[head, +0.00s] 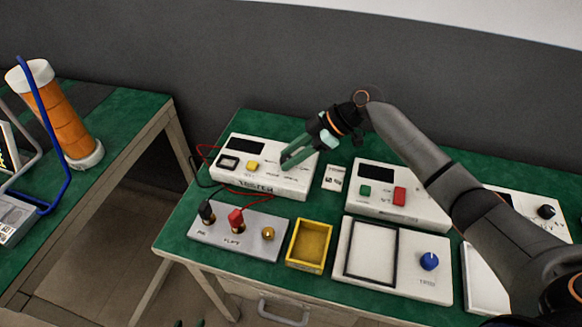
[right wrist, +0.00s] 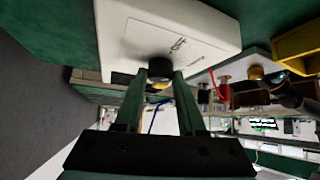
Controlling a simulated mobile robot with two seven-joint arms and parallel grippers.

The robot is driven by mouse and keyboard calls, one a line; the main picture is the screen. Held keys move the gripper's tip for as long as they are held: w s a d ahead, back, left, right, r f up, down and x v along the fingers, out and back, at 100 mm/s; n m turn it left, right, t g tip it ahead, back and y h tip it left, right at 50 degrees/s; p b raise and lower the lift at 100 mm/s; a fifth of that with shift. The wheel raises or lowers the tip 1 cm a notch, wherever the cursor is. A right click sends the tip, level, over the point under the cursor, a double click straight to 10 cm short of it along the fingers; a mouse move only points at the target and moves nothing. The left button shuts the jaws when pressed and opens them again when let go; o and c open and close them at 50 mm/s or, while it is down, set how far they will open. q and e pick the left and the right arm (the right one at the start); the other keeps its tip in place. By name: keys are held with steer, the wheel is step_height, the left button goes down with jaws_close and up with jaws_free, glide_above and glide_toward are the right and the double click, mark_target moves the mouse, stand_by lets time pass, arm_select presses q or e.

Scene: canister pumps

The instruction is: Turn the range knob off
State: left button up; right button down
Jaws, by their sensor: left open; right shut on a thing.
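The white tester box (head: 243,181) stands at the back left of the near table, with a dark display, a yellow button and printed marks. My right gripper (head: 286,163) reaches down onto its right part, and its green fingers hide the knob in the head view. In the right wrist view, the black round range knob (right wrist: 160,69) sits on the white box face between the two fingertips (right wrist: 160,76), which are shut on it. Its pointer cannot be made out.
Red and black leads run from the tester to a grey plate (head: 262,248) with plugs in front. Beside it are a yellow tray (head: 293,260), a white panel with a blue knob (head: 429,261) and a box with green and red buttons (head: 381,211). A small white socket (head: 334,177) stands close right.

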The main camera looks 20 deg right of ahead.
steer(key=n+g+b, duration=0.2)
steer(key=b, duration=0.1)
steer(key=n+g+b, duration=0.1)
steer(key=shift+w+f+n, duration=0.2)
steer(key=shift+w+n, duration=0.05)
steer(key=shift+n, duration=0.15)
arm_select(q)
steer(key=shift+h, duration=0.3)
steer(key=f, duration=0.1)
steer(key=w+d+f+b, duration=0.1)
steer(key=f, duration=0.2)
steer(key=shift+w+d+b, duration=0.15)
steer(key=shift+d+b, duration=0.2)
steer(key=shift+d, duration=0.05)
arm_select(e)
steer(key=shift+r+n+g, duration=0.1)
steer(key=shift+n+g, duration=0.4)
steer(key=shift+n, duration=0.1)
arm_select(q)
steer(key=shift+s+a+f, duration=0.1)
steer(key=shift+s+f, duration=0.15)
steer(key=shift+s, duration=0.1)
arm_select(e)
steer(key=c, duration=0.5)
jaws_free()
arm_select(q)
steer(key=shift+w, duration=0.1)
arm_select(e)
steer(key=shift+d+r, duration=0.1)
steer(key=shift+r, duration=0.05)
